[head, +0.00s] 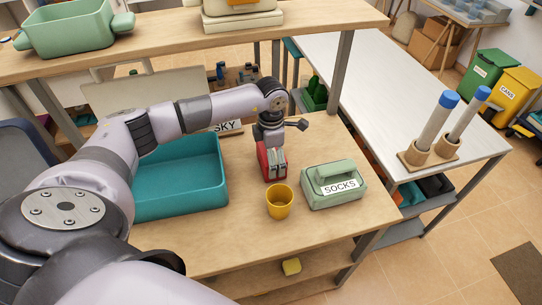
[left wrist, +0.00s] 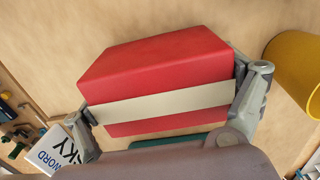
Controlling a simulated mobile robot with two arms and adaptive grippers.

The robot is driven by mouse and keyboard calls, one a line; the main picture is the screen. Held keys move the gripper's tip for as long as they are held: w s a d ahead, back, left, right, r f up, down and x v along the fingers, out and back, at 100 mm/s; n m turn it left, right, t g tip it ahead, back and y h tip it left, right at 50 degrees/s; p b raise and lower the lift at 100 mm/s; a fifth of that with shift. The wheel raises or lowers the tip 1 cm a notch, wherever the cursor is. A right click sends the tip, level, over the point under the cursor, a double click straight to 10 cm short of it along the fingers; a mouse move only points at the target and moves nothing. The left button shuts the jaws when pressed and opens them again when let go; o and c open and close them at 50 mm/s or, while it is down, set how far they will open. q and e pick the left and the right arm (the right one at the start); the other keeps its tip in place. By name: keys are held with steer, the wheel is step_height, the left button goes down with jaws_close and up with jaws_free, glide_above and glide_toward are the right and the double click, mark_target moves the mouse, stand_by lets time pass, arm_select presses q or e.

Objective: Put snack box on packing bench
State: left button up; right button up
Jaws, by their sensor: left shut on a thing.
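A red box with a pale band (head: 271,166), likely the snack box, is between the fingers of my left gripper (head: 270,152) over the wooden bench (head: 190,250). My left gripper is shut on it. In the left wrist view the red box (left wrist: 160,62) fills the middle, with a finger on each side. I cannot tell whether its underside touches the wood. The views do not show which surface is the packing bench; a white-topped table (head: 385,85) stands to the right. My right gripper is not in view.
A teal bin (head: 180,195) stands left of the red box. A yellow cup (head: 279,202) and a green SOCKS box (head: 334,187) are close in front and to the right. Cylinders in wooden holders (head: 430,155) stand on the white table's near end; its middle is clear.

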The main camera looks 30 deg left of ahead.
arm_select(q)
steer(key=o, duration=1)
steer(key=shift+f, duration=0.1)
steer(key=shift+r, duration=0.4)
step_height(320, 180, up, 12)
steer(key=shift+f+b, duration=0.2)
steer(key=shift+b, duration=0.5)
steer(key=shift+f, duration=0.1)
